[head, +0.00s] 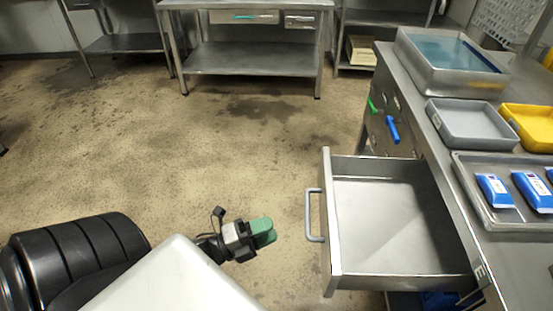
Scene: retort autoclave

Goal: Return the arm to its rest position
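My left gripper (263,232) has green fingertips and is held out over the floor, left of the open drawer. It is apart from the drawer handle (313,215), with a gap between them. I see nothing held at its tips, but I cannot tell whether the fingers are open or shut. My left arm comes in from the lower left, partly hidden by a white part of my own body. My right gripper is not in view. The steel drawer (385,225) is pulled out from under the counter on the right, and it looks empty.
The steel counter (405,95) carries a water-filled basin (450,85), a grey tray (470,140), a yellow tray (530,112) and a steel tray (475,215) with blue packets (495,188). Steel tables (250,60) stand at the back. The floor (180,150) between is clear.

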